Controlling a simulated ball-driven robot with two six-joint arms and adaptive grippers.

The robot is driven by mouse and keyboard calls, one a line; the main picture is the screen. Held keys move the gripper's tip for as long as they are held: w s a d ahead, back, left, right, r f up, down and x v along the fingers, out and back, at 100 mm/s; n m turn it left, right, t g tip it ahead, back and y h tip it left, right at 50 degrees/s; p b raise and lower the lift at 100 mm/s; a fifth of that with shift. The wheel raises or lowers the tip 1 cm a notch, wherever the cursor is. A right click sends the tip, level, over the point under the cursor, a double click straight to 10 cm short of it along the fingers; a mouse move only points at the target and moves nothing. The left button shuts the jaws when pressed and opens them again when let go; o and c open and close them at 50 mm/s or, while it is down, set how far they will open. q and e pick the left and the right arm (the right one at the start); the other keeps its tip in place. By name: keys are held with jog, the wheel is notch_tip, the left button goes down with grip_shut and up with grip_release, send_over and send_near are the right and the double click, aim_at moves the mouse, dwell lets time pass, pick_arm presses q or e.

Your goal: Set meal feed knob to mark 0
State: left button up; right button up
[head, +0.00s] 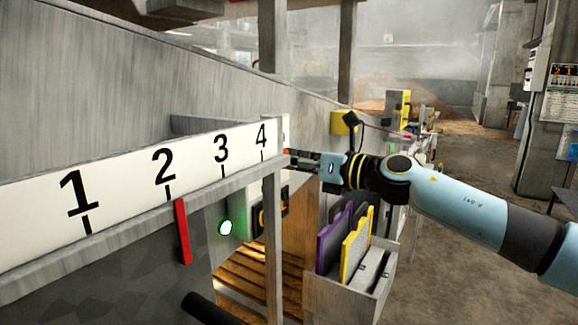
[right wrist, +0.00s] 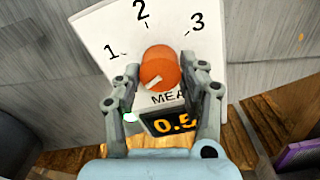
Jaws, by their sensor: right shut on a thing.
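The orange meal feed knob (right wrist: 158,62) sits on a white dial plate (right wrist: 105,25) in the right wrist view. Marks 1, 2 and 3 show around it, with part of the word "MEA" below. A short pale pointer on the knob slants toward the lower left; mark 0 is not visible. My right gripper (right wrist: 160,78) has a finger on each side of the knob and is shut on it. In the head view my right gripper (head: 298,156) reaches in from the right to the end of the scale board, and the knob is mostly hidden. My left gripper is not in view.
A dark display (right wrist: 172,122) below the knob reads 0.5. A long white scale (head: 120,183) marked 1 to 4 has a red pointer (head: 183,232) beneath. A green light (head: 226,227) glows below. A bin with purple and yellow boards (head: 356,250) stands under my right arm.

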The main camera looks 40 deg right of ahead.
jog(key=shift+f+n, duration=0.2)
jog(key=shift+n, duration=0.4)
jog(key=o, duration=1.2)
jog(key=shift+r, duration=0.15)
notch_tip(320, 180, up, 10)
jog(key=shift+f, duration=0.1)
